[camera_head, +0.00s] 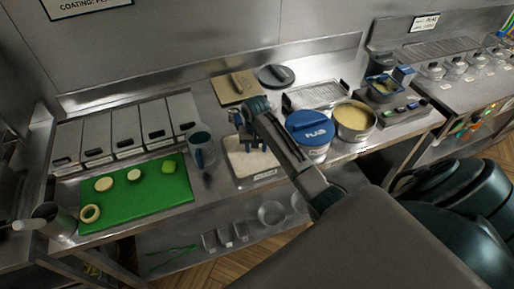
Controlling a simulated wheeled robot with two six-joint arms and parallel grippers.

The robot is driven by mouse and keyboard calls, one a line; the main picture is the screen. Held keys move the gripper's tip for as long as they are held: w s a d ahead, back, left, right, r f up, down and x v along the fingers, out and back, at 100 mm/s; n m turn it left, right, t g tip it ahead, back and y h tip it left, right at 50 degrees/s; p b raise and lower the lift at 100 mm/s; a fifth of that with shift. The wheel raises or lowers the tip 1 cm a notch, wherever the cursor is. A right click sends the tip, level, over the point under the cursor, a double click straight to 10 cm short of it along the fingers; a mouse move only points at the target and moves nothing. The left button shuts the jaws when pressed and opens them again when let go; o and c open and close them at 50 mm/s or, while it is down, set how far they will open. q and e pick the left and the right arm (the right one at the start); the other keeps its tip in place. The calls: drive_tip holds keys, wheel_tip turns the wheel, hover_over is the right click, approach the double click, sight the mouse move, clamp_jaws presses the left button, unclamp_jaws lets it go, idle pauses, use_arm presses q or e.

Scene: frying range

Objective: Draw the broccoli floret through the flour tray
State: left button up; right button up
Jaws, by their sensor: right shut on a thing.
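The flour tray (270,172) is a shallow metal tray of pale flour near the counter's front edge, left of the blue-lidded tub. My right gripper (243,138) reaches in from the lower right and is low over the back part of this tray. It is shut on a small piece, taken to be the broccoli floret, that is mostly hidden by the fingers. I cannot tell whether the piece touches the flour. My left gripper is not in view.
A blue-handled jug (201,148) stands left of the tray.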

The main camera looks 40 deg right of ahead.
sight(255, 152)
drive_tip(key=shift+a, duration=0.85)
drive_tip(key=shift+d, duration=0.7)
drive_tip(key=shift+r, duration=4.05)
